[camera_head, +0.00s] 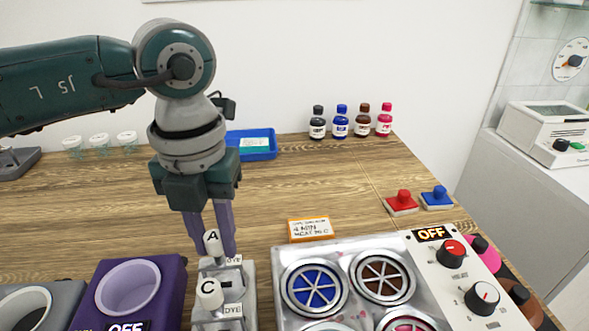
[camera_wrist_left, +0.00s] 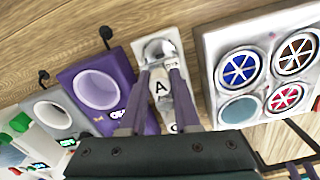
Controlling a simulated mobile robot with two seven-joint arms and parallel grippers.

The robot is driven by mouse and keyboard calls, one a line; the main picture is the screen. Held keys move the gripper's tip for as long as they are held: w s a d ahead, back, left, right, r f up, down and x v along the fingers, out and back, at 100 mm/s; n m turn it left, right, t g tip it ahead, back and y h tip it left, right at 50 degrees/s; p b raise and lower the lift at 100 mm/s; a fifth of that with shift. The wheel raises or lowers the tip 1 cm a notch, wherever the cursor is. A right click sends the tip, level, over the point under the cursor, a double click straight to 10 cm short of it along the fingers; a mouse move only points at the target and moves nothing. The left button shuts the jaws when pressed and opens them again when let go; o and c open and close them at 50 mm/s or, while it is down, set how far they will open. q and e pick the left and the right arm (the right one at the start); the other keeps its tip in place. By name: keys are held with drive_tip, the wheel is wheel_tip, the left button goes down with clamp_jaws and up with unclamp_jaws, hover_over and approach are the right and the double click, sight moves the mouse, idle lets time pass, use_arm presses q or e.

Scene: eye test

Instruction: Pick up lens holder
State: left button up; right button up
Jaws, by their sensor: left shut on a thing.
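My left gripper (camera_head: 211,250) points down over a grey dispenser (camera_head: 246,285) marked DYE, at the lower middle of the head view. It is shut on the white knob marked A (camera_head: 212,241) at the top of the dispenser. In the left wrist view, the gripper (camera_wrist_left: 160,92) has its two purple fingers on either side of the A-marked part (camera_wrist_left: 160,88). A second white knob marked C (camera_head: 209,292) stands in front. I cannot make out anything that is clearly a lens holder.
A purple device (camera_head: 172,285) with a round cup stands left of the dispenser. A metal plate (camera_head: 340,252) with round coloured wells and a control panel (camera_head: 430,262) stand right. Bottles (camera_head: 340,122), a blue tray (camera_head: 262,155) and glass cups (camera_head: 99,143) are at the back.

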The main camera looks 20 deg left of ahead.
use_arm(q)
clamp_jaws()
use_arm(e)
drive_tip(key=shift+a, duration=0.1)
idle(0.4)
use_arm(q)
drive_tip(key=shift+r, duration=0.15)
idle(0.4)
